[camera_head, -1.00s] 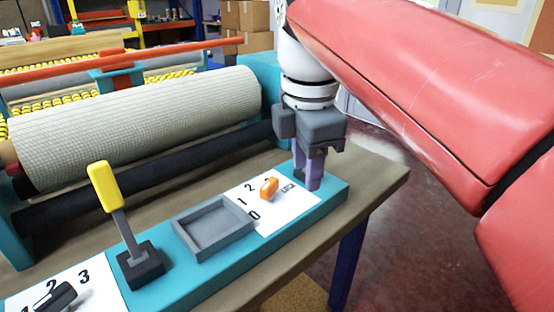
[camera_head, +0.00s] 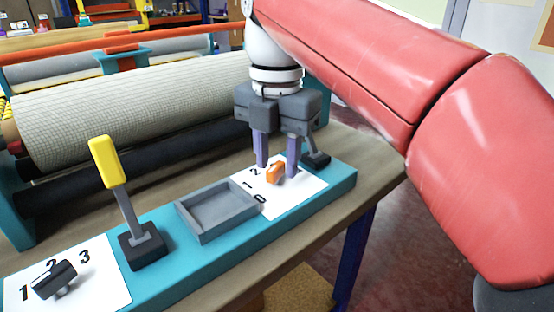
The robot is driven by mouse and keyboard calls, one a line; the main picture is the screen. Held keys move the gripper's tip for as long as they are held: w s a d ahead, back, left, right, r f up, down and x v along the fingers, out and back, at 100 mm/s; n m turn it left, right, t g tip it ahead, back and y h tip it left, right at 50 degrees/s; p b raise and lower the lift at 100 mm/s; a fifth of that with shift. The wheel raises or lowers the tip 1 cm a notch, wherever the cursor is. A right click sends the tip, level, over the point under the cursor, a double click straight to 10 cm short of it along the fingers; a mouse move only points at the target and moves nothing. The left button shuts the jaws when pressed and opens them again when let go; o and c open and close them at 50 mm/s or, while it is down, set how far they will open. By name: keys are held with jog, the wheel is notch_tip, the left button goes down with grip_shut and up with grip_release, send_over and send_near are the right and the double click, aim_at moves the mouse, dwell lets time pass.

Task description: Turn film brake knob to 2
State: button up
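An orange knob (camera_head: 275,173) sits on a white dial plate (camera_head: 305,190) marked 0, 1 and 2, towards the right end of the teal panel. My gripper (camera_head: 277,166) points down over this knob. Its two purple fingers are apart, one at the left and one at the right of the knob. Whether they touch it I cannot tell. A black knob (camera_head: 54,280) sits on another white plate (camera_head: 108,290) marked 1, 2 and 3, at the panel's left end. No label shows which knob is the film brake.
A yellow-handled lever (camera_head: 106,160) stands up from the panel. A grey empty tray (camera_head: 216,211) lies between it and the orange knob. A small dark lever (camera_head: 316,158) is right behind my gripper. A large fabric roll (camera_head: 140,118) lies behind the panel.

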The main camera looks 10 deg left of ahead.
jog(key=shift+f, duration=0.1)
grip_shut()
jog(key=shift+m, duration=0.3)
jog(key=shift+m+p, duration=1.05)
jog(key=shift+m, duration=0.15)
jog(key=m+p, duration=0.1)
jog(key=m, duration=0.2)
jog(key=shift+d+m, duration=0.1)
jog(key=shift+m, duration=0.2)
jog(key=m, duration=0.6)
jog(key=shift+s, duration=0.15)
jog(key=m, duration=0.7)
jog(key=shift+s, duration=0.1)
jog(key=shift+m, duration=0.3)
